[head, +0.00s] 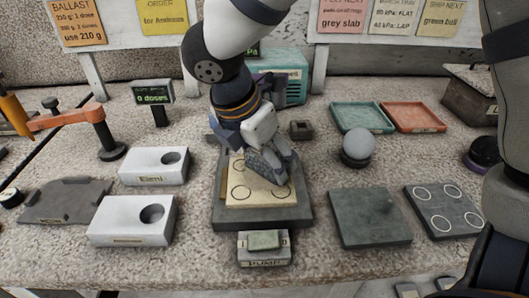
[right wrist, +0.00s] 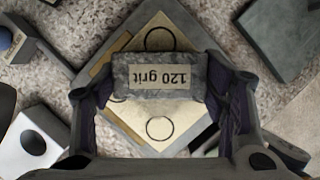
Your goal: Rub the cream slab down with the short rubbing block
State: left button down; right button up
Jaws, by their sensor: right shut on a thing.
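The cream slab (head: 262,198), marked with black circles, lies on a dark grey base (head: 262,217) in the middle of the bench; it also shows in the right wrist view (right wrist: 136,117). My right gripper (head: 268,160) is over the slab, shut on a grey rubbing block (right wrist: 160,76) whose pale label reads "120 grit", upside down in that view. The fingers grip the block at its two ends. The block is low over the slab's upper part, tilted in the head view; I cannot tell whether it touches. My left gripper is not in view.
A pump box (head: 264,257) with a green pad is in front of the base. White blocks with round holes (head: 130,222) stand left. A grey slab (head: 369,217), a circle-marked plate (head: 443,210) and a grey sphere (head: 358,145) are right. Green (head: 361,117) and orange (head: 414,116) trays lie behind.

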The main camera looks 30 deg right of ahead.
jog(key=shift+f, duration=0.25)
jog(key=shift+w+a, duration=0.3)
jog(key=shift+w, duration=0.6)
jog(key=shift+s+d, duration=0.3)
jog(key=shift+s, duration=0.5)
jog(key=shift+s+d, duration=0.25)
jog(key=shift+s, duration=0.95)
jog(key=shift+w, duration=0.1)
